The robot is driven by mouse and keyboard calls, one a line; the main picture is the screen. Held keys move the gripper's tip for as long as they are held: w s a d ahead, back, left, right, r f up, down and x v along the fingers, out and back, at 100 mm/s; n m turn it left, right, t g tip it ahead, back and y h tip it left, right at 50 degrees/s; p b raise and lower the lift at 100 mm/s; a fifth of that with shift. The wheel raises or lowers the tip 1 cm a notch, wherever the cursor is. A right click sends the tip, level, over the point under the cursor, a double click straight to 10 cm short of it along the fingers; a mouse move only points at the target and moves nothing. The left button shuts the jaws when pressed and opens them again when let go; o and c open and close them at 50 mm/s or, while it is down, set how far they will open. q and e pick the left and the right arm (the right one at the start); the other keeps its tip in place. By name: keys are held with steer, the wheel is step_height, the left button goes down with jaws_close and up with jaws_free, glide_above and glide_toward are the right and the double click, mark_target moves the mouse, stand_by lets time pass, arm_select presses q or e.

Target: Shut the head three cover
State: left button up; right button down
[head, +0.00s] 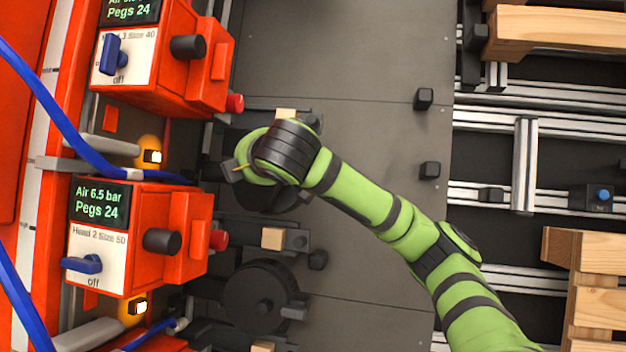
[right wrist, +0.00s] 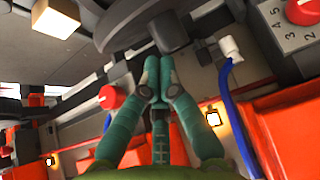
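A dark round disc (head: 268,198), which looks like the head three cover, lies partly hidden under my right wrist in the head view. In the right wrist view, a dark round part (right wrist: 128,22) with a short dark knob (right wrist: 168,30) sits just past my fingertips. My right gripper (right wrist: 162,64) has its teal fingers together at the tips, right at the knob. I cannot tell whether they touch it or whether the cover is open. In the head view my wrist hides these fingers. The head three box (head: 140,62) is orange, its blue switch at off. My left gripper is not in view.
The head two box (head: 135,240) stands below, with another dark disc (head: 262,297) beside it. Blue hoses (head: 62,118) cross the left side. Small black posts (head: 423,98) stand on the grey plate (head: 340,60). Wooden pallets (head: 595,290) lie on rails at right.

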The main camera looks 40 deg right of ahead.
steer(key=shift+s+d, duration=0.2)
steer(key=shift+d, duration=0.15)
steer(key=shift+f, duration=0.1)
steer(key=shift+s+d+f+b, duration=0.15)
steer(key=shift+d+f+b, duration=0.15)
steer(key=shift+d, duration=0.6)
steer(key=shift+s+d+f+b, duration=0.15)
steer(key=shift+d+f, duration=0.15)
steer(key=shift+d, duration=0.6)
steer(key=shift+w+d+f, duration=0.1)
steer(key=shift+d+f, duration=0.3)
steer(key=shift+d, duration=0.3)
steer(key=shift+s+a+r, duration=0.2)
steer(key=shift+a+r, duration=0.15)
steer(key=s+a+r+p, duration=0.4)
steer(key=s+a+p, duration=0.1)
steer(key=a+p, duration=0.1)
steer(key=shift+a+p, duration=0.15)
steer(key=shift+p, duration=0.15)
